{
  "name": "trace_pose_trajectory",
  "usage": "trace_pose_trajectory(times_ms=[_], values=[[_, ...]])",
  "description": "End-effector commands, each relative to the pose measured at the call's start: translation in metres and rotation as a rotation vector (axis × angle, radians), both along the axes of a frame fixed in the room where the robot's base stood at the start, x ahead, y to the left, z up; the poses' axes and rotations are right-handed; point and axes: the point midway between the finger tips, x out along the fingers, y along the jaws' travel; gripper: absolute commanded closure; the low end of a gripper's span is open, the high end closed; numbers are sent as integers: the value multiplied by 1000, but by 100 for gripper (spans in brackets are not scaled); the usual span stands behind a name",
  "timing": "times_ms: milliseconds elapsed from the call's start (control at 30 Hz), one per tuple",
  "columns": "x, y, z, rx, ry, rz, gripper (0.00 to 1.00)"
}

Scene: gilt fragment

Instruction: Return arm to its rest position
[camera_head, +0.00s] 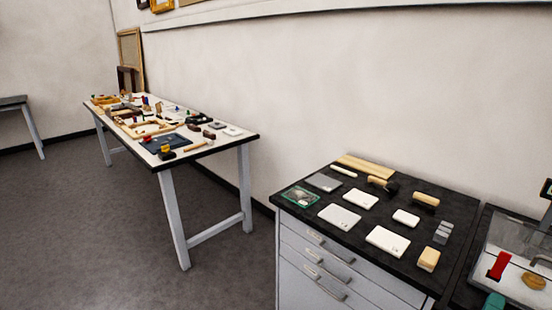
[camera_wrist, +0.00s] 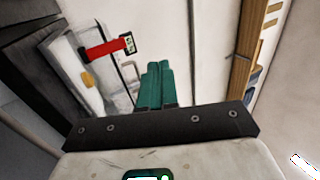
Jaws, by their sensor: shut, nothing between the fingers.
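My gripper (camera_wrist: 155,86) shows in the wrist view as two green fingers pressed together, with nothing between them. They point toward a pale wall, and I see no object touching them. In the head view only a small teal piece shows at the lower right edge, which may be part of my gripper. My arm itself is otherwise out of the head view.
A black-topped drawer cabinet (camera_head: 300,212) holds pads, blocks and a mallet-like tool. Right of it is a clear-walled box (camera_head: 509,280) with a red item (camera_head: 499,265). Grey floor (camera_head: 75,225) is open at left.

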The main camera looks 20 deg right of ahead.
Motion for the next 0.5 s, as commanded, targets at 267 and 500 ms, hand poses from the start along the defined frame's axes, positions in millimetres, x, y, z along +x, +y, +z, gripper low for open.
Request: trace_pose_trajectory(times_ms=[267,500], values=[[65,54,-2,-106,276,289,100],[117,147,-41,-273,722,662,100]])
